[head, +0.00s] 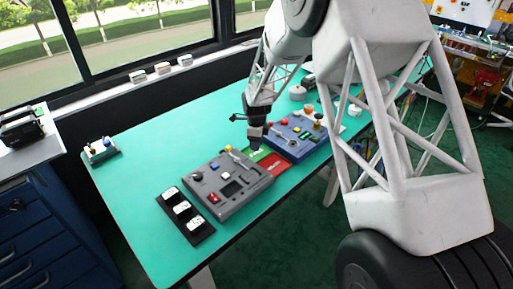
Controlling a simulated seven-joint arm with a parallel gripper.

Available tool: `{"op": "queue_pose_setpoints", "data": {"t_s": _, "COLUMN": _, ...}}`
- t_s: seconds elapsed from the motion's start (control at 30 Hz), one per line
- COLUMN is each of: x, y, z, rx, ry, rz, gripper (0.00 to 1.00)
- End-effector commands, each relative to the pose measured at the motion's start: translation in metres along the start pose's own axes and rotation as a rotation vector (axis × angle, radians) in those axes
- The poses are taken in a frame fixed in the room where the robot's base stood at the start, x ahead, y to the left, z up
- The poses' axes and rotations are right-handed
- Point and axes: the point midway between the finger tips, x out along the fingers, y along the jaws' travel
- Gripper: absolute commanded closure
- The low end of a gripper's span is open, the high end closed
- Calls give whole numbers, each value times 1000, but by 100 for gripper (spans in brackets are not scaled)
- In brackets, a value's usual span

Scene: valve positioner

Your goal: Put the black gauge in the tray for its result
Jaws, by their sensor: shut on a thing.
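My gripper (254,146) points down just over the green tray (260,154), near the back edge of the grey console. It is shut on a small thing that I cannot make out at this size. I cannot tell whether that thing touches the tray. A red tray (278,166) lies beside the green one, between the grey console and the blue console. I cannot pick out the black gauge for certain; the dark fingers blend with whatever is between them.
The blue console (292,149) carries several knobs. A black rack (203,233) with white-faced pieces lies in front. A small block (101,152) stands far left. The teal table (150,175) is clear at left.

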Motion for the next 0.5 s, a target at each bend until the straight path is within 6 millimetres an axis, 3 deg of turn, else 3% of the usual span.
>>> {"op": "queue_pose_setpoints", "data": {"t_s": 0.23, "x": 26, "y": 0, "z": 0, "rx": 0, "ry": 1, "rz": 1, "gripper": 74}}
{"op": "queue_pose_setpoints", "data": {"t_s": 0.5, "x": 32, "y": 0, "z": 0, "rx": 0, "ry": 0, "rz": 0, "gripper": 74}}
